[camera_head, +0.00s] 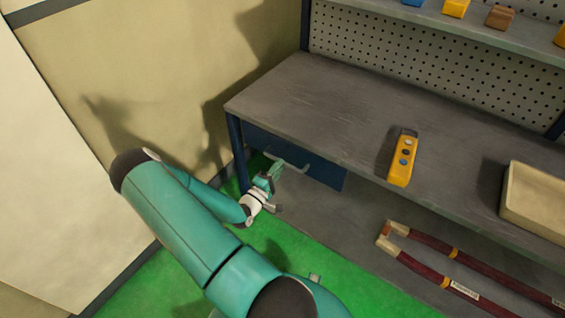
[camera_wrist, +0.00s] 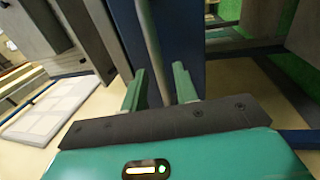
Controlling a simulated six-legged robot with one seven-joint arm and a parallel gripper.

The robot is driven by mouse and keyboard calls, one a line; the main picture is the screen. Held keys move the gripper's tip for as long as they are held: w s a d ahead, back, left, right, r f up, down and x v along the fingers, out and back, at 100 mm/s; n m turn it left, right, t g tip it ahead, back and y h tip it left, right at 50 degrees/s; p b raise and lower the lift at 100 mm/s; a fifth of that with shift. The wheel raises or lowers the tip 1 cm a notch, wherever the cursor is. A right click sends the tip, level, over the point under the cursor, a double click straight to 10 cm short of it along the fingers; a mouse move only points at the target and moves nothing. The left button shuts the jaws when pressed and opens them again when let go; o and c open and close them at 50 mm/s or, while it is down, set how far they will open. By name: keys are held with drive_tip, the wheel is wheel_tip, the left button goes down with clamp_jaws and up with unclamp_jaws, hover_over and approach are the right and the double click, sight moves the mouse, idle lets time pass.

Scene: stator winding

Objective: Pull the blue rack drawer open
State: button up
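The blue drawer (camera_head: 325,175) sits under the left end of the grey workbench top; its front looks about flush with the bench edge. Its grey bar handle (camera_head: 288,162) stands out from the front. My gripper (camera_head: 272,174) is at the handle. In the wrist view, the two green fingers of my gripper (camera_wrist: 159,78) are apart, and the handle bar (camera_wrist: 150,45) runs between them, with visible gaps. The blue drawer front (camera_wrist: 182,35) is close behind. Whether either finger touches the bar cannot be told.
The workbench (camera_head: 300,92) has a yellow pendant control (camera_head: 404,158) and a beige tray (camera_head: 535,200) on top. Dark red bars (camera_head: 450,255) lie on the lower shelf. A blue bench leg (camera_head: 237,150) and a wall stand left of the drawer. Green floor (camera_head: 330,270) is open in front.

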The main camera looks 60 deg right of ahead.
drive_tip(key=shift+x, duration=1.55)
clamp_jaws()
drive_tip(key=shift+w+a, duration=0.1)
drive_tip(key=shift+a, duration=0.05)
